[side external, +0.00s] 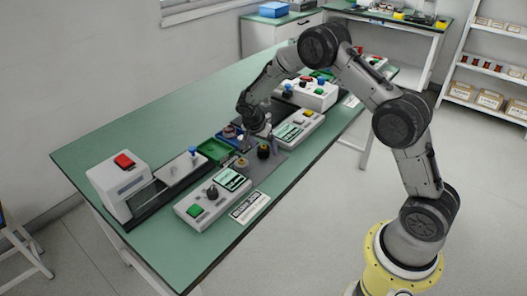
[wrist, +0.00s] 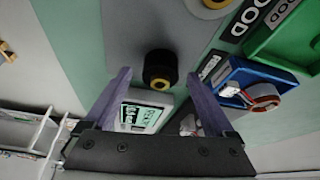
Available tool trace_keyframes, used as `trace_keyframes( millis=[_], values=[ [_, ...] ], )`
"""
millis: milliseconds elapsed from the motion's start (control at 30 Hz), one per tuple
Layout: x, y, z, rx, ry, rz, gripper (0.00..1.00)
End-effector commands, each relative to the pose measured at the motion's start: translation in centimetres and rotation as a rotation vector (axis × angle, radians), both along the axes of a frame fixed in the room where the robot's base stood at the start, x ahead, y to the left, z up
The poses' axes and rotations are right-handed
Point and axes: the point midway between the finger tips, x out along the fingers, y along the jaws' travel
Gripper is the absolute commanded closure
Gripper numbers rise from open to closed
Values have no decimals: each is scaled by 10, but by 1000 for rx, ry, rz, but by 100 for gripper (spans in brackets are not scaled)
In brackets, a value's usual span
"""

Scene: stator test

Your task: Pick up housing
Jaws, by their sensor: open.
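A short black cylinder with a yellow ring end (wrist: 160,70), which looks like the housing, stands on the grey mat (wrist: 125,30). It also shows in the side view (side external: 263,151). My gripper (wrist: 158,76) is open, with its two purple fingers spread. In the wrist view the black cylinder appears between and just beyond the fingertips, and nothing is held. In the side view my gripper (side external: 270,143) is low over the mat, close beside the cylinder. I cannot tell whether a finger touches it.
A grey round part with a yellow centre (wrist: 208,5) sits on the mat. A blue tray (wrist: 240,75) holds a copper-ringed part (wrist: 263,94) beside a green tray (wrist: 280,40). Control boxes (side external: 212,198) (side external: 298,128) flank the mat. The table's left rear (side external: 150,125) is clear.

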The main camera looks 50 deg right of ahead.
Motion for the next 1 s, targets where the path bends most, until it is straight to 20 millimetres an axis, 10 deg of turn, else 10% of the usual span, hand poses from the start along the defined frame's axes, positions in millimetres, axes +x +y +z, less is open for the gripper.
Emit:
trace_keyframes(
  millis=[267, 767, 1000],
  values=[
    [1, -1, -3, 0, -2, 1, 11],
    [0, -1, -3, 0, -1, 0, 99],
    [1, -1, -2, -1, -2, 1, 100]
  ],
)
